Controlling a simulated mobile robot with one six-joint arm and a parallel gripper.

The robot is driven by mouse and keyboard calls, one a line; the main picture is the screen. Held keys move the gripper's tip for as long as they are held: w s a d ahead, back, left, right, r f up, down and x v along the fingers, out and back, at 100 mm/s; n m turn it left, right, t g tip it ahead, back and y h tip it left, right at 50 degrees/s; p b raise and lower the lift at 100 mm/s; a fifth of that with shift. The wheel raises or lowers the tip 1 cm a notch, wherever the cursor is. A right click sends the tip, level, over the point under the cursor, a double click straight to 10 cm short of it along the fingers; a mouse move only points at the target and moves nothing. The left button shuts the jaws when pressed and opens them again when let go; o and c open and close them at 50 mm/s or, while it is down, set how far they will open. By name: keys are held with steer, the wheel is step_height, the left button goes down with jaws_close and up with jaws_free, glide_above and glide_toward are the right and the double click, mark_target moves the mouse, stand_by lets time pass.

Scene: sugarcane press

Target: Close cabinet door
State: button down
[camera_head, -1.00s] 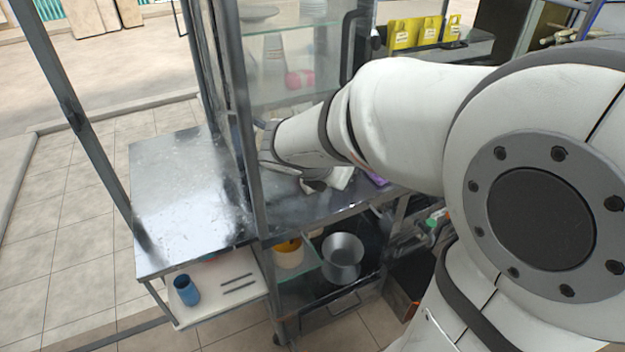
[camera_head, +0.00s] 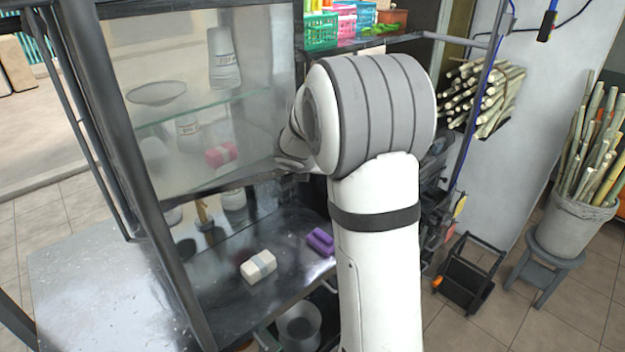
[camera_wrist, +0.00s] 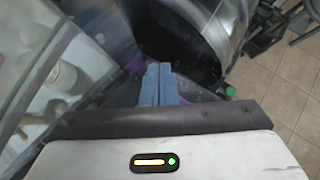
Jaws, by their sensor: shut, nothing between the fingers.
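The cabinet (camera_head: 148,225) has a dark metal frame, and its upper part has a glass front (camera_head: 180,60). Cups, a bowl and a pink pack show through this glass. I cannot tell clearly which pane is the door, or how far it stands open. My arm reaches to the right edge of the glass in the head view, and its own links hide my gripper there. In the wrist view my gripper (camera_wrist: 158,72) shows two blue fingers shut together with nothing between them. Glass edges and white cups (camera_wrist: 62,75) lie to their left. Contact with the door cannot be seen.
A white pack (camera_head: 258,267) and a purple pack (camera_head: 319,241) lie on the metal counter under the glass. Colored baskets (camera_head: 338,25) stand behind. A black cart (camera_head: 466,275) and a bucket of cane (camera_head: 577,220) on a stool stand right. Tiled floor is free between them.

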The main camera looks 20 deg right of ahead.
steer(key=w+a+n+y, duration=0.1)
steer(key=w+a+n, duration=0.1)
steer(key=w, duration=1)
steer(key=shift+t+p, duration=0.4)
steer(key=shift+w+a+r, duration=0.1)
steer(key=shift+w+r, duration=0.05)
steer(key=shift+r, duration=0.1)
